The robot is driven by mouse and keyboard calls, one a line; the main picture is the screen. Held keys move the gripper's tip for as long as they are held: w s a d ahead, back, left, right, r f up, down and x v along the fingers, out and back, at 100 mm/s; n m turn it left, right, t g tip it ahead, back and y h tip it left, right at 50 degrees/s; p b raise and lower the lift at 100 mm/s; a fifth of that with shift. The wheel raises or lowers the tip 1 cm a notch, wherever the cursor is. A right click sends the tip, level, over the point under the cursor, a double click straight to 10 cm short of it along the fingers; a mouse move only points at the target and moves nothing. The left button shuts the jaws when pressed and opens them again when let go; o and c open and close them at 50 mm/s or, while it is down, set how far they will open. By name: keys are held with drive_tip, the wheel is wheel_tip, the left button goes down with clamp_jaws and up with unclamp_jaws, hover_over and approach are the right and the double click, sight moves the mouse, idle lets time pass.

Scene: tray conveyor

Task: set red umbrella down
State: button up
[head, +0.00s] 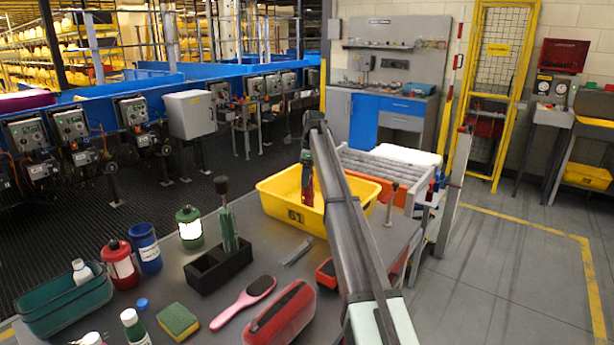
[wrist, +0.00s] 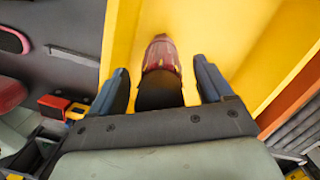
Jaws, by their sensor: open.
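The red umbrella (head: 307,187) is upright, red end down, inside the yellow bin marked 51 (head: 289,214). In the wrist view the umbrella (wrist: 162,53) shows its red part beyond a black part, with the yellow bin (wrist: 236,45) around it. My gripper (wrist: 161,84) is open, one finger on each side of the umbrella's black part, with gaps visible on both sides. In the head view my gripper (head: 308,160) is above the bin, partly hidden by my arm. I cannot tell whether the umbrella's lower end touches the bin floor.
A black holder (head: 219,267) with a green umbrella (head: 228,228) stands left of the bin on the grey table. A roller conveyor (head: 372,168) is behind the bin.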

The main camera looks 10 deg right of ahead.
drive_tip(key=r, duration=0.4)
drive_tip(key=d+r, duration=0.1)
drive_tip(key=r, duration=0.7)
drive_tip(key=shift+s+d, duration=0.15)
drive_tip(key=shift+d, duration=0.05)
